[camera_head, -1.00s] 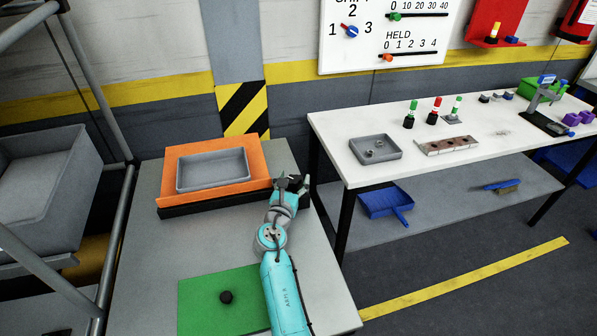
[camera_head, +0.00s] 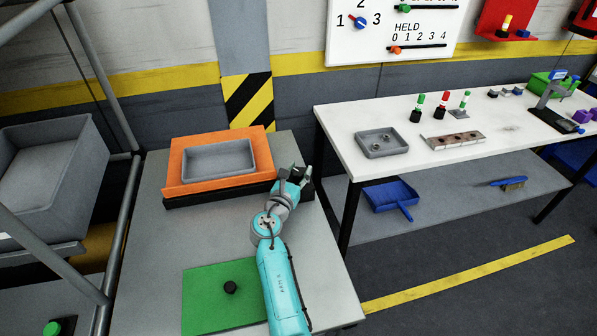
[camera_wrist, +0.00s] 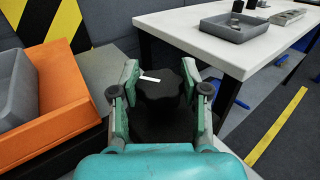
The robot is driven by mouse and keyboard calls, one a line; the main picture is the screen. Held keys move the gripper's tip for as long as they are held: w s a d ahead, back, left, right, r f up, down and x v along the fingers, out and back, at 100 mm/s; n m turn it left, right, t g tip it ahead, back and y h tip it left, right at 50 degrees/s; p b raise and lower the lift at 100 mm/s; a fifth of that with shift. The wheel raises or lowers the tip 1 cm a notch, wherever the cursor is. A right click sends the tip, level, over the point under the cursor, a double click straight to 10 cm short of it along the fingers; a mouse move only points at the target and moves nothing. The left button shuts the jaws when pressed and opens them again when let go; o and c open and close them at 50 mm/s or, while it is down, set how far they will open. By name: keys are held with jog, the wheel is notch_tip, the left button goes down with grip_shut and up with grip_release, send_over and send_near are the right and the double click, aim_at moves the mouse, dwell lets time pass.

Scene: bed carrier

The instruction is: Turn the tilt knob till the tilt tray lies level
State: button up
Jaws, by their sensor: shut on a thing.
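The tilt tray is an orange plate (camera_head: 264,160) with a grey bin (camera_head: 220,160) on it, above a black base (camera_head: 225,194) on the grey table. Its orange edge also shows at left in the wrist view (camera_wrist: 60,85). I cannot tell its exact slope. The tilt knob (camera_wrist: 160,88) is dark and lobed, with a white mark pointing left. It sits right of the tray. My gripper (camera_wrist: 159,72) has one finger on each side of the knob and is shut on it. In the head view my gripper (camera_head: 298,175) mostly hides the knob.
A white bench (camera_head: 350,150) with a grey parts tray (camera_head: 381,151) stands close at right. Grey rack posts (camera_head: 122,235) stand left of the table. The table's middle is clear.

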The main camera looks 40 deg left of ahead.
aim_at(293, 175)
jog(key=shift+m+h, duration=1.05)
jog(key=shift+h, duration=0.6)
jog(key=shift+m+h, duration=1.05)
jog(key=shift+h, duration=0.6)
jog(key=shift+m+h, duration=0.4)
jog(key=shift+h, duration=0.2)
jog(key=o, duration=1.2)
jog(key=shift+c, duration=0.2)
jog(key=shift+s+a, duration=0.2)
jog(key=shift+s, duration=1.05)
jog(key=shift+s+a, duration=0.25)
jog(key=shift+s, duration=0.95)
jog(key=shift+s+a, duration=0.2)
jog(key=shift+s, duration=1.05)
